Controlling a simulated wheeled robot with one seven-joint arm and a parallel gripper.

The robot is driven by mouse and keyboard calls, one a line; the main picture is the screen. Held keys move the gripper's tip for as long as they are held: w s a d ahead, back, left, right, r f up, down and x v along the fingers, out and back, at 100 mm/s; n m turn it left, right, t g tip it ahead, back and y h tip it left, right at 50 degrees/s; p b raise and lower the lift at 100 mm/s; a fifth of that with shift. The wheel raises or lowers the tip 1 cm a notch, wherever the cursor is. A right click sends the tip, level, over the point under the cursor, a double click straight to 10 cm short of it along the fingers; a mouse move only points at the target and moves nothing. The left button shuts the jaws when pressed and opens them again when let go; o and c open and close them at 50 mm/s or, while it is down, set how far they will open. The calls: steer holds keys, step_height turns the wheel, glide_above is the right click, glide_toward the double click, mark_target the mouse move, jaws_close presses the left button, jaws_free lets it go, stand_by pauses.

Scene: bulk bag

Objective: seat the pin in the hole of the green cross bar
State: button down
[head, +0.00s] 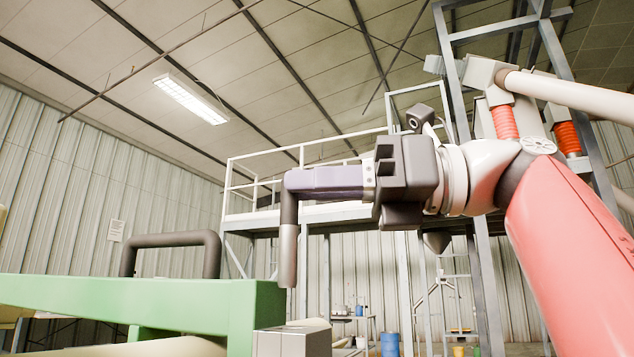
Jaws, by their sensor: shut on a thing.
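My gripper (322,180) points left in the head view, its jaws level and shut on the upper, dark end of the pin. The pin (288,255) hangs upright from the jaws, dark at the top and bare metal at its lower part. The green cross bar (130,303) runs across the lower left. The pin's lower tip shows at about the height of the bar's top, at its right end. I cannot tell whether the tip touches the bar or stands apart from it in depth. The hole is not visible from this low view.
A dark bent handle (170,239) stands up above the bar's top, left of the pin. A grey metal box (291,341) sits at the bar's right end, below the pin. A steel frame with a railed platform (300,212) stands behind. The air between handle and pin is clear.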

steer(key=shift+f+b, duration=0.75)
steer(key=shift+f, duration=0.4)
steer(key=shift+f+b, duration=2.9)
steer(key=c, duration=1.3)
jaws_free()
steer(key=d+p, duration=0.1)
steer(key=d, duration=0.6)
steer(key=shift+s+d, duration=0.3)
steer(key=shift+d, duration=0.1)
